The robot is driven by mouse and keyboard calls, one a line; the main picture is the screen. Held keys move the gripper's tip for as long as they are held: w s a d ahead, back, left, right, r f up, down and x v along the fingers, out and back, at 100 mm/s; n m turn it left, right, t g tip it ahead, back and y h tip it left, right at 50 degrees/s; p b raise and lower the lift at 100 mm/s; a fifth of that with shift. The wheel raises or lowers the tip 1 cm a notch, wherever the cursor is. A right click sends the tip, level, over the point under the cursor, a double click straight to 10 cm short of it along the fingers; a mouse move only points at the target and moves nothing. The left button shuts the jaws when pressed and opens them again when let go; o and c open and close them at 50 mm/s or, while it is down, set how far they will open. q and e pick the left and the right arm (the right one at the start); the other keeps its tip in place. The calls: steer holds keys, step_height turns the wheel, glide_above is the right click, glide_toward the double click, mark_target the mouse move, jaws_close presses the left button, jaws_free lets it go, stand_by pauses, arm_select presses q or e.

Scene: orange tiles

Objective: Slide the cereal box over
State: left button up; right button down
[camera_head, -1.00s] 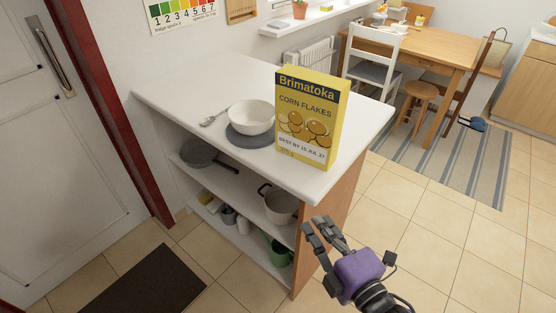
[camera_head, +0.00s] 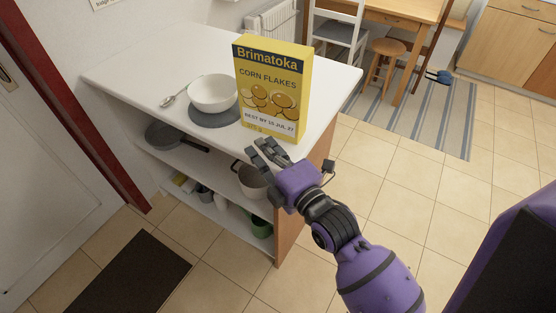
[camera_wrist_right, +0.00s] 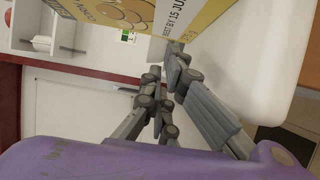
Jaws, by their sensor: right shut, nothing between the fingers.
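The yellow cereal box (camera_head: 272,92) stands upright on the white counter (camera_head: 140,75) near its front right corner. Its printed front faces the camera. In the right wrist view the lower part of the box (camera_wrist_right: 195,20) shows at the top. My right gripper (camera_head: 264,150) is shut and empty, just in front of the box's lower edge at the counter's front edge. In the wrist view its fingers (camera_wrist_right: 168,62) are close to the box's bottom; I cannot tell whether they touch. My left gripper is not in view.
A white bowl (camera_head: 213,91) on a grey round mat (camera_head: 214,118) stands left of the box, with a spoon (camera_head: 175,96) beside it. Shelves below hold a pan (camera_head: 170,137) and a pot (camera_head: 250,182). Counter behind the bowl is clear.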

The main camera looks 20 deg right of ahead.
mark_target(275, 108)
steer(key=w+d, duration=0.2)
steer(key=w, duration=0.1)
steer(key=shift+w, duration=0.3)
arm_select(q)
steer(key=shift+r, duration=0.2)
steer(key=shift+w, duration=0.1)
